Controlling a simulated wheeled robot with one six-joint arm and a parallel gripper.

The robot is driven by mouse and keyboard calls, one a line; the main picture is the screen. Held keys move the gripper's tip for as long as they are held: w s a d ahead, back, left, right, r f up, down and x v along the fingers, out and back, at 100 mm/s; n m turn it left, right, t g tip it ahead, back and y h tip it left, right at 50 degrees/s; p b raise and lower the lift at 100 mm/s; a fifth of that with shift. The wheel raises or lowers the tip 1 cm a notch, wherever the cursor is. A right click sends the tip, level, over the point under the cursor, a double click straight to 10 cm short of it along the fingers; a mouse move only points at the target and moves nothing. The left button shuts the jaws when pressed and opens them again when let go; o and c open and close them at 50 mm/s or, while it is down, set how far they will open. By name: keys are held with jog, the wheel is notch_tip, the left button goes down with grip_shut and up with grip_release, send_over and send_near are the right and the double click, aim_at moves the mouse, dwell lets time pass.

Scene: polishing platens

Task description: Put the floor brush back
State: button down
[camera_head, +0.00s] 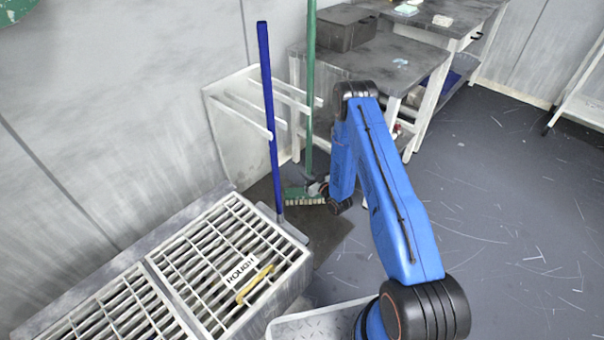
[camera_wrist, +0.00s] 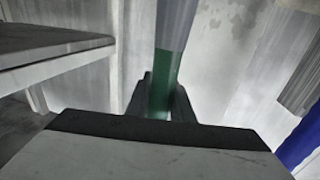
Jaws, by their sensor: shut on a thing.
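The floor brush has a long green handle (camera_head: 310,90) and a green head with pale bristles (camera_head: 303,197). It stands about upright, its head low over a dark floor patch; I cannot tell if the bristles touch it. My gripper (camera_head: 319,187) is shut on the handle just above the head. In the wrist view the green handle (camera_wrist: 160,98) runs up between the dark fingers (camera_wrist: 160,112). A white wall rack (camera_head: 225,125) with prongs stands behind. The handle passes near the prong tips; I cannot tell whether it is between them.
A blue-handled tool (camera_head: 265,90) stands upright left of the brush, and its handle also shows in the wrist view (camera_wrist: 302,140). A grated bench (camera_head: 215,255) with a yellow handle is at front left. A grey table (camera_head: 385,62) is behind. Open floor (camera_head: 510,210) lies right.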

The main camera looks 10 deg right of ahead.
jog(key=shift+w+a+f, duration=0.15)
jog(key=shift+w+f, duration=0.15)
jog(key=shift+f, duration=0.55)
jog(key=shift+w+a+f, duration=0.1)
jog(key=shift+w+f, duration=0.15)
jog(key=shift+f, duration=0.6)
jog(key=c, duration=1.6)
grip_release()
jog(key=shift+f, duration=0.15)
jog(key=shift+o, duration=0.2)
jog(key=v, duration=1.2)
